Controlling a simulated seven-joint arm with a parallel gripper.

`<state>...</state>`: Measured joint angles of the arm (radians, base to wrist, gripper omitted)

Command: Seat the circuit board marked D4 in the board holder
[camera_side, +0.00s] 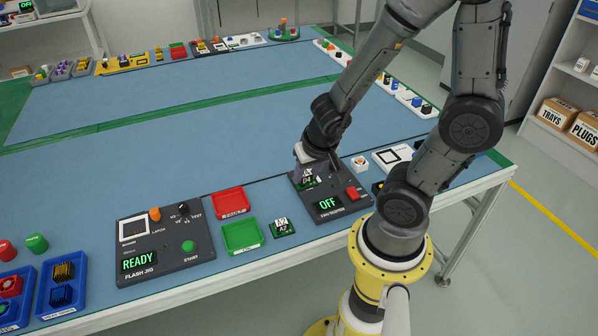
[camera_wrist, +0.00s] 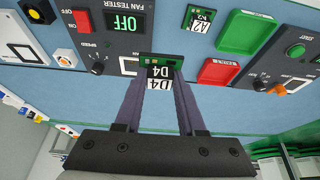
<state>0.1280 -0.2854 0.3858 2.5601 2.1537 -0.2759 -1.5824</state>
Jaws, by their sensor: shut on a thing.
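The circuit board marked D4 (camera_side: 308,181) is a small green board with a dark block and white label. My gripper (camera_wrist: 161,75) is shut on it, with one dark finger on each side in the wrist view. In the side view the board shows in front of the fan tester (camera_side: 355,205); the gap below it cannot be judged. No part is labelled as the board holder. A white square frame shows on the flash jig (camera_side: 172,250), and a white plate with a dark square (camera_side: 389,157) lies right of the fan tester. I cannot tell which is the holder.
Another board marked A2 (camera_side: 283,228) lies by the green tray (camera_side: 243,237) and red tray (camera_side: 230,202). The fan tester reads OFF and the jig reads READY. Blue bins (camera_side: 62,285) stand at the left. The blue table (camera_side: 120,180) behind the jig is clear.

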